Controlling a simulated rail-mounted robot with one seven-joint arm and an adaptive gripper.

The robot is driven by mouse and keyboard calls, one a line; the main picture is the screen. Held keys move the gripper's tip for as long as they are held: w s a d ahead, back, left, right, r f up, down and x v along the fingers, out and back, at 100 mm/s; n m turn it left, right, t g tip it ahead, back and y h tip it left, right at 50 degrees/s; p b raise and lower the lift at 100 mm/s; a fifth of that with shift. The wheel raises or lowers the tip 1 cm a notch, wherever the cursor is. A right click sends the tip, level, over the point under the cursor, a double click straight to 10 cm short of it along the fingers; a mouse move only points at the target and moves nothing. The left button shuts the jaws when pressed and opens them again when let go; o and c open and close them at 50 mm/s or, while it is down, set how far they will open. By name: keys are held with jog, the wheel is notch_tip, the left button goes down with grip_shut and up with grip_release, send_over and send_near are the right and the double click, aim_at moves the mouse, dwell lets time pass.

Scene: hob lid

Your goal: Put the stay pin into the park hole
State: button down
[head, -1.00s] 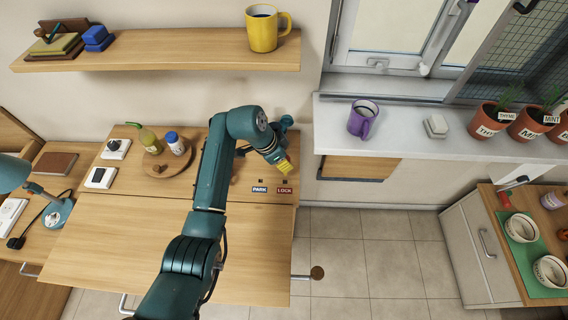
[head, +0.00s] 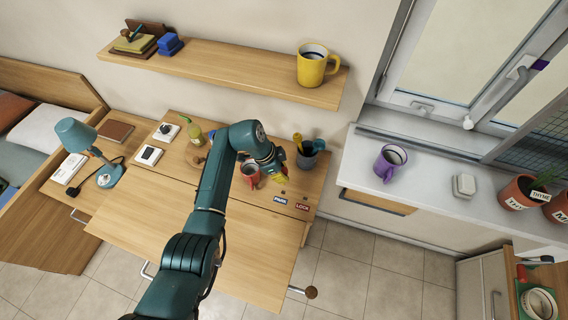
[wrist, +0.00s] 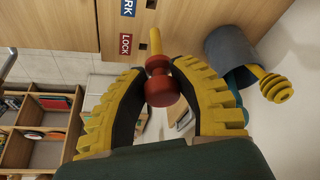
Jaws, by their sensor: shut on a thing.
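The stay pin (wrist: 160,84) has a red knob and a brass shank in the wrist view. My gripper (head: 270,178) is shut on the knob; its yellow fingers curve round it in the wrist view (wrist: 160,88). The shank points away from the fingers, beside the red LOCK label (wrist: 125,45). The blue PARK label (wrist: 128,7) is at the top edge, with the dark park hole (wrist: 152,3) beside it. The labels also show in the head view, PARK (head: 280,199) left of LOCK (head: 302,206). I cannot tell how far the shank's tip is from the wood.
A grey pot (head: 309,156) with a yellow dipper (wrist: 276,86) stands close right of my gripper. A red mug (head: 250,171) is just left of it. The sill with a purple mug (head: 390,161) is to the right.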

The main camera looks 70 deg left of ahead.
jog(key=shift+r, duration=0.1)
dwell(0.3)
jog(key=b, duration=0.5)
send_over(286, 192)
jog(key=s, duration=0.1)
jog(key=shift+s+a+f, duration=0.1)
jog(key=shift+f, duration=1.35)
jog(key=shift+a+f, duration=0.1)
jog(key=shift+f, duration=1.35)
jog(key=shift+f+b, duration=2.75)
jog(key=shift+f, duration=0.8)
jog(key=c, duration=0.7)
grip_release()
jog(key=shift+c, duration=0.2)
jog(key=v, duration=1.2)
